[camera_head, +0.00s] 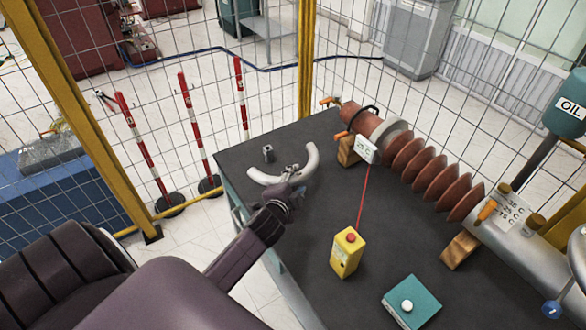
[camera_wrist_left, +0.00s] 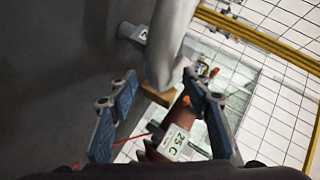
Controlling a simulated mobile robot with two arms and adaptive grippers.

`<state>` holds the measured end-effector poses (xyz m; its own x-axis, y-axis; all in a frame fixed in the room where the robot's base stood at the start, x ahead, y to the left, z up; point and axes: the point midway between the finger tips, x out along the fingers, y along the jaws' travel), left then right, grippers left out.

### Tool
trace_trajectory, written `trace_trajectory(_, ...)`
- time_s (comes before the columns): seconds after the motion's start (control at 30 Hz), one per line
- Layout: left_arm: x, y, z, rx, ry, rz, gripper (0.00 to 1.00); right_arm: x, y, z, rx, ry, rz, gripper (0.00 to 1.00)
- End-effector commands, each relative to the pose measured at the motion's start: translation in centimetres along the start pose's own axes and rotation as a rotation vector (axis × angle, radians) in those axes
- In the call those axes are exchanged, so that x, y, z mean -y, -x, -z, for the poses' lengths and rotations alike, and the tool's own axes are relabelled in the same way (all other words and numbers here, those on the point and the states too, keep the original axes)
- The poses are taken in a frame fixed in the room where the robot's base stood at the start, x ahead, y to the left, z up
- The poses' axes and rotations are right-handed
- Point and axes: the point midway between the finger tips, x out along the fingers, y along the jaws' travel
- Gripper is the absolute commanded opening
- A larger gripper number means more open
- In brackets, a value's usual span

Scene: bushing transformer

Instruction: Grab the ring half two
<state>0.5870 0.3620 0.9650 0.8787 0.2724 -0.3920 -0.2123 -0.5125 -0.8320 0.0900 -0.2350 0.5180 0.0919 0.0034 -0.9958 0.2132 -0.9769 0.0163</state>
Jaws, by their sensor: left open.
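A white curved ring half (camera_head: 312,160) lies on the dark table near its far left corner. My left gripper (camera_head: 291,177) is at the arc, and its fingers hide part of the curve. In the left wrist view the ring half (camera_wrist_left: 172,38) shows at the top centre, its lower end reaching between the fingertips. There my left gripper (camera_wrist_left: 161,78) is open, with blue pads on both sides and a gap around the piece. I cannot tell whether a finger touches it. My right gripper is not in view.
A small grey block (camera_head: 268,154) stands behind the ring half. A brown ribbed bushing (camera_head: 420,166) rests on wooden blocks at right. A yellow box with a red button (camera_head: 346,254) and a teal box (camera_head: 412,303) stand on the table (camera_head: 315,215). Wire fencing surrounds it.

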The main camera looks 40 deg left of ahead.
Motion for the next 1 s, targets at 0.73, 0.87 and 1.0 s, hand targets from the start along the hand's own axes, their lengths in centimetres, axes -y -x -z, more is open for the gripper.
trace_trajectory(0.73,-0.1,-1.8,0.0,0.000,0.000,-0.001,0.15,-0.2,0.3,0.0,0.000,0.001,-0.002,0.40)
trace_trajectory(0.87,-0.1,-1.8,0.0,0.001,0.000,-0.001,0.00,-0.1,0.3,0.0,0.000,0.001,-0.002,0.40)
trace_trajectory(1.0,0.0,-1.8,0.0,-0.001,0.000,0.001,0.00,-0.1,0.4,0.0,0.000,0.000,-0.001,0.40)
